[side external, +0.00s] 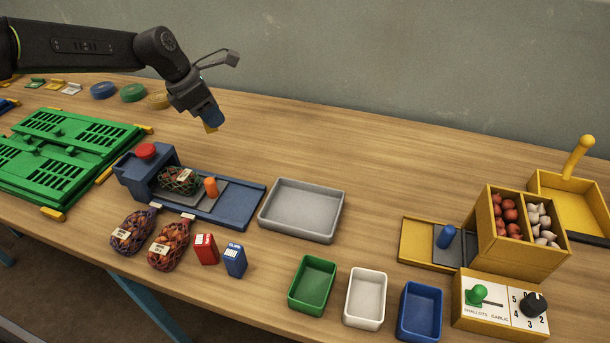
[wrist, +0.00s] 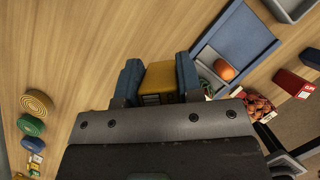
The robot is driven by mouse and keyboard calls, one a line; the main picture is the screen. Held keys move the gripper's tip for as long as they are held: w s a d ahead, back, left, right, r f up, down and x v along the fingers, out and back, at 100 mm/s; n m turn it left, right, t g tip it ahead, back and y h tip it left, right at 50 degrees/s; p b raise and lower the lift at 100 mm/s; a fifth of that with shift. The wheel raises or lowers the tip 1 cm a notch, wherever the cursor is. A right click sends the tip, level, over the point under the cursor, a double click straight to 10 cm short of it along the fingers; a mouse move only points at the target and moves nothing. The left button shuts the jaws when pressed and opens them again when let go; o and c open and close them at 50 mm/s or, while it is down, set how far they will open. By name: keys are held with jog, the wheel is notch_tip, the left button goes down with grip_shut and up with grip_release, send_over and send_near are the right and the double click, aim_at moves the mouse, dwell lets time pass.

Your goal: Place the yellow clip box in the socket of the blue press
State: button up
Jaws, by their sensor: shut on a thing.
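My gripper (side external: 210,118) is shut on the yellow clip box (wrist: 158,78) and holds it in the air above the table, behind the blue press. In the side view only a small part of the box (side external: 211,128) shows below the blue fingers. In the wrist view it sits between both fingers. The blue press (side external: 236,207) has a red button (side external: 146,151) on its housing and an orange knob (side external: 211,187) on its grey slide. A net sack (side external: 178,180) lies in the press beside the housing. I cannot make out the socket clearly.
A red box (side external: 206,249), a blue box (side external: 235,260) and two net sacks (side external: 133,231) (side external: 168,246) stand in front of the press. A grey tray (side external: 301,210) is right of it, green racks (side external: 60,150) left. The table behind the press is clear.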

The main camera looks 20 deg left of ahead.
jog(key=d+f, duration=0.2)
jog(key=d, duration=0.1)
jog(key=w+d+f, duration=0.1)
jog(key=d+f, duration=0.1)
jog(key=d, duration=0.2)
jog(key=d+f, duration=0.2)
jog(key=d, duration=0.2)
jog(key=shift+w+d+f, duration=0.1)
jog(key=shift+w+f, duration=0.3)
jog(key=shift+f, duration=2)
jog(key=shift+f, duration=0.2)
jog(key=o, duration=0.9)
